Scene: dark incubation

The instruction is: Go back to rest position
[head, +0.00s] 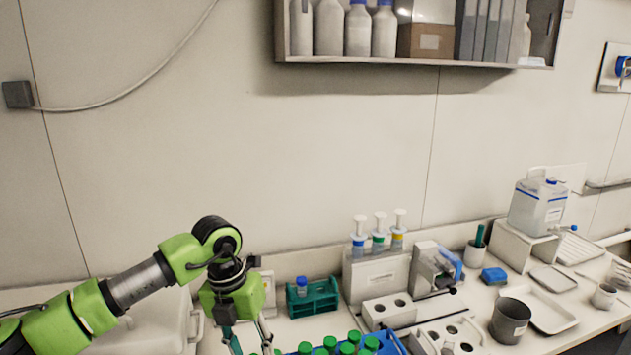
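My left gripper (249,340) reaches down at the bottom edge of the head view, in front of the bench. Its two fingers are spread apart, with nothing clear between them; the tips are close to or past the picture edge. Right of it is a blue rack (392,344) with several green-capped tubes (347,348), partly cut off by the bottom edge. I cannot tell whether the fingers touch the nearest tubes. My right gripper is not in view.
A teal rack (313,303) with a blue-capped tube stands behind the gripper. A pipette stand (377,278), a grey block with holes (388,310), a dark cup (510,320) and a white tray (552,316) stand to the right. A wall shelf (415,61) hangs above.

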